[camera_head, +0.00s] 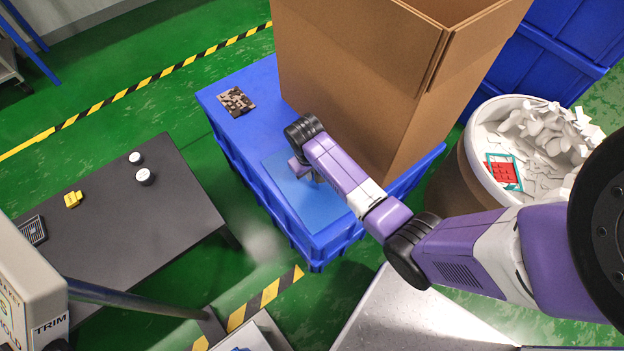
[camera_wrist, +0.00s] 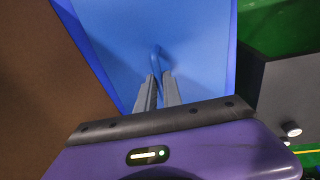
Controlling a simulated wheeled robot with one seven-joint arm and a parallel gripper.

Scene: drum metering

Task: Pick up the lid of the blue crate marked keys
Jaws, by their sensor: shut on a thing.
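The blue crate (camera_head: 225,150) stands in the middle of the head view, with a picture patch (camera_head: 236,101) that looks like keys on its top. A lighter blue lid panel (camera_head: 322,208) lies at the crate's near end; it fills much of the wrist view (camera_wrist: 195,45). A blue loop handle (camera_wrist: 155,56) rises from the lid. My gripper (camera_head: 301,170) is over the lid, and its two fingers (camera_wrist: 158,88) are shut on the handle. My arm hides part of the lid. I cannot tell whether the lid is raised.
A tall open cardboard box (camera_head: 350,80) stands on the crate, close beside my gripper. A white drum (camera_head: 485,115) of pale pieces is at right. A dark table (camera_head: 110,215) with small items is at left.

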